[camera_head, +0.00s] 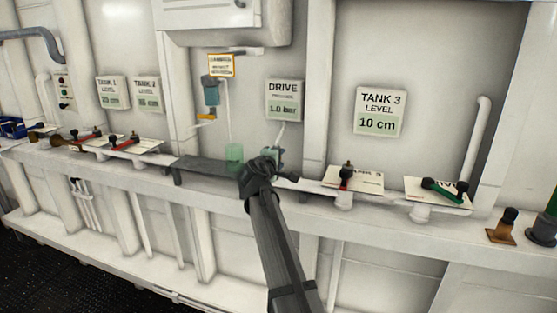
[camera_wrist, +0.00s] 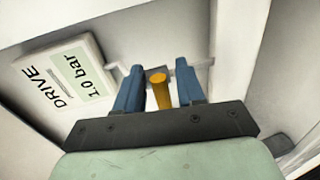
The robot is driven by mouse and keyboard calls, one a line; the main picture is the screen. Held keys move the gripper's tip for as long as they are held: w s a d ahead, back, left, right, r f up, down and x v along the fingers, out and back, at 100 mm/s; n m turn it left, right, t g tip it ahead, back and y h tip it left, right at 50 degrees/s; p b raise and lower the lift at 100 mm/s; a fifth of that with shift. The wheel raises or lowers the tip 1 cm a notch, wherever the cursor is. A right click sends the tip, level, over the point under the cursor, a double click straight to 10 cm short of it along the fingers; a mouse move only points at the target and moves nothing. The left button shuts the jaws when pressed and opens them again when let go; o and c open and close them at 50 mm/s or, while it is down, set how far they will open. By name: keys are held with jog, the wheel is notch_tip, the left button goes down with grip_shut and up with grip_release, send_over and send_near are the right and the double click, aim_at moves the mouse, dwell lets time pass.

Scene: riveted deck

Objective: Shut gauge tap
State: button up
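A yellow tap lever (camera_wrist: 160,90) stands between the two blue fingers of my gripper (camera_wrist: 160,84) in the wrist view. A narrow gap seems to show on each side of it, so the fingers look open around it, not closed on it. In the head view my gripper (camera_head: 274,156) is at the wall ledge, below the DRIVE gauge sign (camera_head: 284,100), which reads 1.0 bar. The same sign is at the left in the wrist view (camera_wrist: 66,80). My gripper and wrist hide the lever in the head view.
More red-handled valves (camera_head: 124,140) line the left ledge.

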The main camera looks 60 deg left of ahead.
jog(key=v, duration=1.3)
jog(key=shift+s+d, duration=0.25)
jog(key=shift+d, duration=0.05)
jog(key=shift+r, duration=0.15)
